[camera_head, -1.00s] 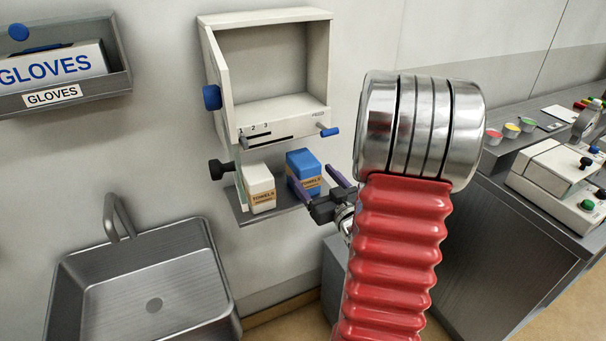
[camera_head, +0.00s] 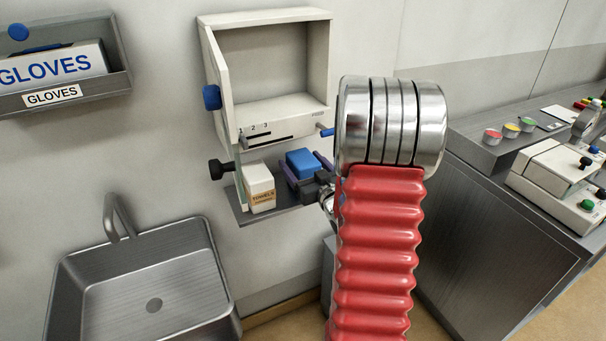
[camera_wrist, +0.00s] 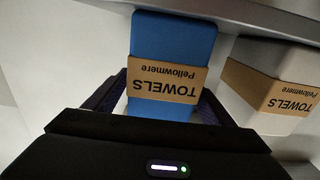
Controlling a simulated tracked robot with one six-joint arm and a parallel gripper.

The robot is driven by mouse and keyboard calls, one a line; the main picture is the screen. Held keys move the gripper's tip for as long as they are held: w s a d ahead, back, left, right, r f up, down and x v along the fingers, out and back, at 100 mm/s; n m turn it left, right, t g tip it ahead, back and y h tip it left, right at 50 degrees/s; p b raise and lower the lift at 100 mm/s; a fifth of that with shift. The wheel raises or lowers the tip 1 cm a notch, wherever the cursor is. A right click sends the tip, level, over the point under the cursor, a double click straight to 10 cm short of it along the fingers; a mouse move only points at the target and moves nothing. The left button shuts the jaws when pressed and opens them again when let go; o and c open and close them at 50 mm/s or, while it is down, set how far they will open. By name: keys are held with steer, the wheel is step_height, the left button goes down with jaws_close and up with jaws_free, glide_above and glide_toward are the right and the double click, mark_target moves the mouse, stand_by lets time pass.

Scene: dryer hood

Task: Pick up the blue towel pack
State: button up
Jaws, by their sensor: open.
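The blue towel pack (camera_head: 301,161) stands on the small shelf under the wall dispenser, partly hidden by my gripper in the head view. In the wrist view the blue towel pack (camera_wrist: 172,38) appears upside down with a brown "TOWELS Pellowmere" band. My gripper (camera_head: 307,171) is open, with its dark purple fingers on either side of the pack. In the wrist view the fingers (camera_wrist: 166,100) flank its lower part in the picture; whether they touch it I cannot tell.
A white towel pack (camera_head: 259,188) stands on the shelf (camera_head: 244,214) just left of the blue one. The open dispenser box (camera_head: 275,65) hangs above, with a blue-tipped lever. A steel sink (camera_head: 150,280) is at lower left, and a counter (camera_head: 470,150) lies right.

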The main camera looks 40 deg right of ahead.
steer(key=x, duration=0.3)
steer(key=shift+w, duration=0.2)
steer(key=shift+c, duration=0.2)
steer(key=c, duration=1.2)
